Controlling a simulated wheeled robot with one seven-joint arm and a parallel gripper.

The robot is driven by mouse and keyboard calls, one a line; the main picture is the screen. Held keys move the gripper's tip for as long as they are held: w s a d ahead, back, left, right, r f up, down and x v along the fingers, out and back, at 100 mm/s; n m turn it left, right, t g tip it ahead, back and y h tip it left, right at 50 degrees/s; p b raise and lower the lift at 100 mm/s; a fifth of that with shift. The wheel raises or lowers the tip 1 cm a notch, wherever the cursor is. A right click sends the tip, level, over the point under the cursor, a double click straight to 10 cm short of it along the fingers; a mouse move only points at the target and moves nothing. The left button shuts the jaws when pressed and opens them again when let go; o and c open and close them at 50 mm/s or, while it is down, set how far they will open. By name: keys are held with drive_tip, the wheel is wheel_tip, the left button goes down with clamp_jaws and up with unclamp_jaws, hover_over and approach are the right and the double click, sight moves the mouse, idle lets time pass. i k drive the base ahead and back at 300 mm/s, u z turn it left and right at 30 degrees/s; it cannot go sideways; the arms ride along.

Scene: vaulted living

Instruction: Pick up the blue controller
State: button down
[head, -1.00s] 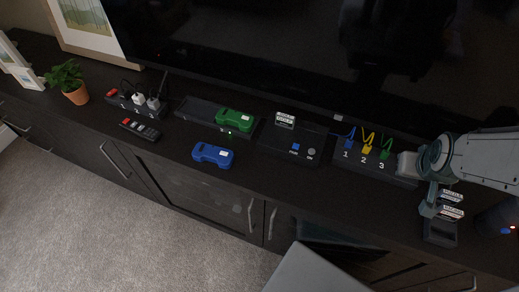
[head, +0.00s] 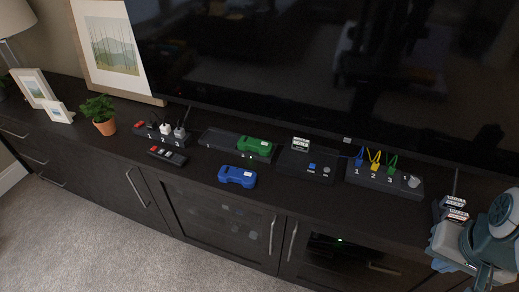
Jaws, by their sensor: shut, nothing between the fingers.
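The blue controller (head: 237,176) lies on the dark cabinet top (head: 215,170), near its front edge, in front of a black dock. A green controller (head: 254,145) sits on the right part of that dock (head: 220,138). My gripper (head: 446,245) is at the far right of the head view, well away from the blue controller. It is shut and empty; its fingertips are partly hidden by my wrist.
A remote (head: 167,155) lies left of the blue controller. Behind are a power strip (head: 160,136), a black console (head: 308,166) and a cable box (head: 384,178). A potted plant (head: 102,114) stands left. The large TV (head: 330,70) rises behind.

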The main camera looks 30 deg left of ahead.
sight(227, 174)
drive_tip(key=u, duration=1.1)
drive_tip(key=i, duration=0.4)
drive_tip(key=u, duration=1.2)
